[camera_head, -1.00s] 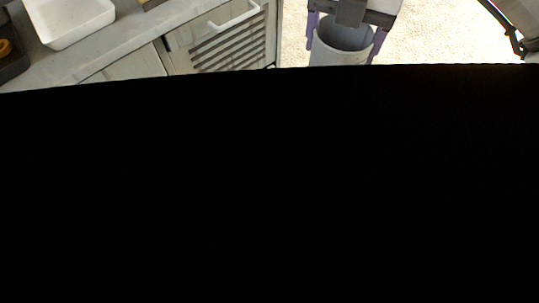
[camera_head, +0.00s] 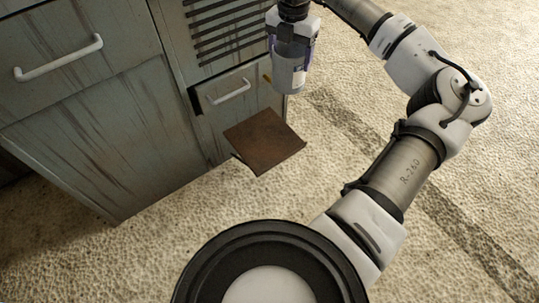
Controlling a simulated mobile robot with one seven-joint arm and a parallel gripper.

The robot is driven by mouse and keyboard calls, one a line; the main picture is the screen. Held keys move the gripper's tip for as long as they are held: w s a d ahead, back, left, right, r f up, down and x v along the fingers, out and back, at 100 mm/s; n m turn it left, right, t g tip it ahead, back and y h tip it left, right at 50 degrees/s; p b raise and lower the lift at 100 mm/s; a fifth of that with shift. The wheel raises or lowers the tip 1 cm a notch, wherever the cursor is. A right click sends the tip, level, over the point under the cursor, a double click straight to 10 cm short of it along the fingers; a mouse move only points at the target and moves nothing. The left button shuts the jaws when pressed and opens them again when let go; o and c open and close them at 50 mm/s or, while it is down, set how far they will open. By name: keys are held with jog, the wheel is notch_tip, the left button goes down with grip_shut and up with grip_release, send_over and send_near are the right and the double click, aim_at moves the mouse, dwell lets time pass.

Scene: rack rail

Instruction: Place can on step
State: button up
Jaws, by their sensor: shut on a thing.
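A pale grey-white can (camera_head: 289,76) hangs upright below my gripper (camera_head: 292,50) at the top middle of the head view. My gripper is shut on the can, with its fingers on either side and its body covering the can's upper part. A flat brown square plate (camera_head: 265,140), which looks like the step, is in front of the grey cabinet, below and slightly left of the can. The can is apart from the plate. What supports the plate is hidden.
A weathered grey cabinet (camera_head: 100,130) with white handles fills the left. A lower drawer (camera_head: 236,100) stands partly out behind the brown plate. My arm extends along the right. Open beige carpet (camera_head: 340,160) lies right of the plate.

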jog(key=shift+w+a+f+b, duration=0.85)
jog(key=shift+f+b, duration=1.2)
jog(key=shift+f, duration=3.95)
jog(key=shift+w+a+f+b, duration=0.85)
jog(key=shift+f+b, duration=1.2)
jog(key=shift+f, duration=4)
jog(key=shift+w+a+f+b, duration=0.85)
jog(key=shift+f+b, duration=1.2)
jog(key=shift+f, duration=3.95)
jog(key=shift+w+d, duration=0.1)
jog(key=shift+f, duration=0.15)
jog(key=o, duration=1.3)
jog(key=shift+o, duration=0.2)
notch_tip(320, 180, up, 12)
jog(key=p, duration=0.4)
jog(key=shift+r, duration=0.2)
